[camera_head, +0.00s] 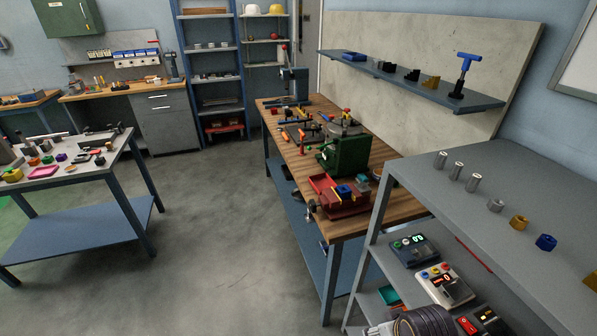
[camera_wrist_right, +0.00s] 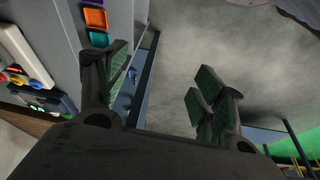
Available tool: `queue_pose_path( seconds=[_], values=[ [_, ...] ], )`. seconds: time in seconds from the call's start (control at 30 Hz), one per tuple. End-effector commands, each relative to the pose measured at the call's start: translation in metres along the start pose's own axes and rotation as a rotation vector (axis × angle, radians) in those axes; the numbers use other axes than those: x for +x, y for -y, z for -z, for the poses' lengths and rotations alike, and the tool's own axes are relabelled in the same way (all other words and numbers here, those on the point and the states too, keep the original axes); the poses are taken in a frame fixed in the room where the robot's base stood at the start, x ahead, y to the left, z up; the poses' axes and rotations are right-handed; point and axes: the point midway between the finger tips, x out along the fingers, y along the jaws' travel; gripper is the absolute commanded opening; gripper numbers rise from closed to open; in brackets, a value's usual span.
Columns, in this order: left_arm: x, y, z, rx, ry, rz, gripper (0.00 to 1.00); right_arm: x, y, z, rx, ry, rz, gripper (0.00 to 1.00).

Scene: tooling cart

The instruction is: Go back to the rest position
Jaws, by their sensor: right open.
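My right gripper (camera_wrist_right: 158,95) is in the right wrist view, with its two padded fingers spread wide apart. It is open, and nothing is held between the fingers. Bare floor and a dark blue frame edge show behind the gap. The grey shelf unit (camera_wrist_right: 65,20) is to the left of the fingers in that view. No gripper of mine is recognisable in the head view, and my left gripper is in neither view.
In the head view, a grey shelf unit (camera_head: 415,190) stands at the right, with a button box (camera_head: 443,285) inside. A wooden workbench (camera_head: 345,222) with a red vise (camera_head: 340,197) is beyond it. A small table (camera_head: 95,165) stands left. Floor (camera_head: 215,240) between is clear.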

Motion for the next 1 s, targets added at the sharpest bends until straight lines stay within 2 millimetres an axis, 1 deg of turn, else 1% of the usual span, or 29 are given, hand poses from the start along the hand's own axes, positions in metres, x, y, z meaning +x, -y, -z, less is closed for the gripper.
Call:
queue_pose_path(
  seconds=[0.23,0.57,0.77,0.87,0.97,1.0],
  values=[
    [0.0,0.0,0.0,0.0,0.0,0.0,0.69,-0.009,-0.003,-0.007,0.027,-0.008,-0.005,0.69],
    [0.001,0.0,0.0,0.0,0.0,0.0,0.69,0.02,-0.002,-0.007,0.024,0.0,-0.003,0.69],
    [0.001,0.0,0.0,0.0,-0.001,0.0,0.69,0.045,-0.001,-0.01,0.023,0.009,-0.002,0.69],
    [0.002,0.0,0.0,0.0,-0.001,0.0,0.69,0.063,0.0,-0.013,0.023,0.015,-0.001,0.69],
    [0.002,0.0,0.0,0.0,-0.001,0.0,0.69,0.085,0.001,-0.018,0.022,0.023,0.001,0.69],
    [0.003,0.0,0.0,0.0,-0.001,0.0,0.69,0.096,0.001,-0.02,0.021,0.027,0.001,0.69]
  ],
)
